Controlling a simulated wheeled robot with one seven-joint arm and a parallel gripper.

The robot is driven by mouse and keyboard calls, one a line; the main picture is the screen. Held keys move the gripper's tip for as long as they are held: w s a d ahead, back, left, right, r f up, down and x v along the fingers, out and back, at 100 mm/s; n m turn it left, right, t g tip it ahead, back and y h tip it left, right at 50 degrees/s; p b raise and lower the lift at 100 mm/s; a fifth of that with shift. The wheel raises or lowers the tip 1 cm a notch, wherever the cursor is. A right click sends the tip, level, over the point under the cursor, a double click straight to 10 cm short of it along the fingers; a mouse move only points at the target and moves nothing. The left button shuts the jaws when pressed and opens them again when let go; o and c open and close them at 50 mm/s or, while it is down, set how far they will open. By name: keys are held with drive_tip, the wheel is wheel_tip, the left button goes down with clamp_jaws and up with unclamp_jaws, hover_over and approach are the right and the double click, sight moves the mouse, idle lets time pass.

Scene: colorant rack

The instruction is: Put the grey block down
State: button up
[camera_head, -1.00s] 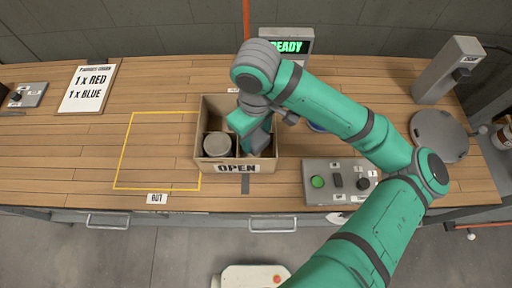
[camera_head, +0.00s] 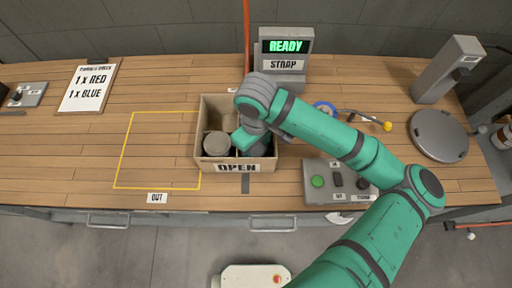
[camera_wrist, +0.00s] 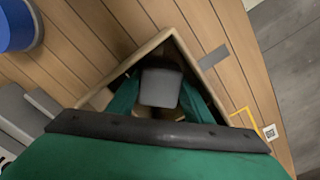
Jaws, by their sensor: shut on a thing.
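My gripper (camera_head: 245,140) reaches down into the open cardboard box (camera_head: 212,112), in its right part. In the wrist view its green fingers (camera_wrist: 160,100) are shut on the grey block (camera_wrist: 161,86), which sits between them inside the box walls. In the head view the block is mostly hidden by my gripper and the box front. I cannot tell whether its underside touches the box floor. A round grey-lidded can (camera_head: 216,144) stands in the front left part of the box, beside my gripper.
A yellow outline (camera_head: 120,160) marks clear table left of the box. A button panel (camera_head: 335,182) is at the front right. A screen reading READY and STRAP (camera_head: 284,62) stands behind.

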sight(256, 149)
drive_tip(key=shift+f, duration=0.15)
drive_tip(key=o, duration=0.7)
drive_tip(key=shift+o, duration=0.2)
wheel_tip(256, 149, up, 12)
drive_tip(key=shift+r, duration=0.25)
